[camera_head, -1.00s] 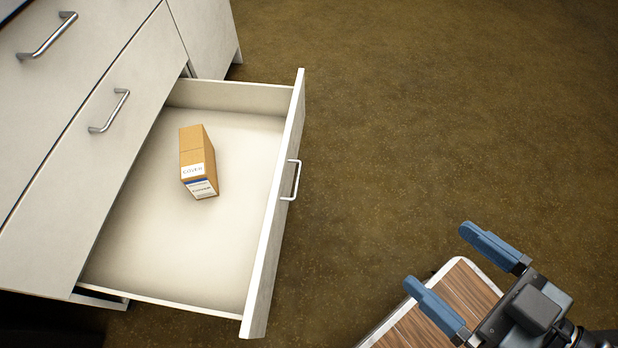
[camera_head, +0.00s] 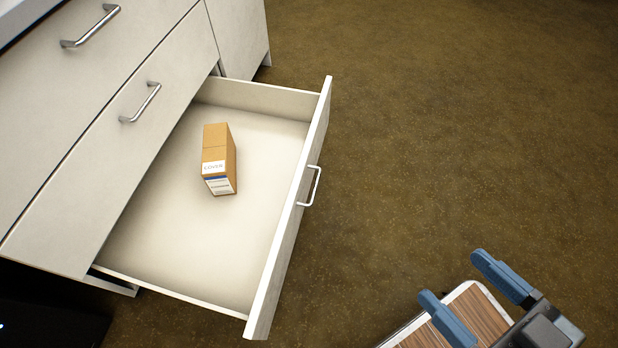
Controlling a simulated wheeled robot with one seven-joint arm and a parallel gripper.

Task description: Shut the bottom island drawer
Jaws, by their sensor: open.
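The bottom island drawer (camera_head: 165,252) is pulled far out of the white cabinet. Its front panel (camera_head: 290,225) faces right and carries a silver bar handle (camera_head: 312,186). A small brown cardboard box (camera_head: 218,150) with a white label stands inside the drawer. My gripper (camera_head: 462,292) is at the lower right, with its two blue fingers apart and nothing between them. It is well to the right of the drawer front and does not touch it. The gripper's rear is cut off by the frame edge.
Two closed drawer fronts with silver handles (camera_head: 140,103) (camera_head: 91,27) are above the open drawer. A wood-topped surface with a pale rim (camera_head: 478,308) lies below my gripper. Brown floor (camera_head: 430,140) is clear right of the drawer. A dark object (camera_head: 45,325) is at the lower left.

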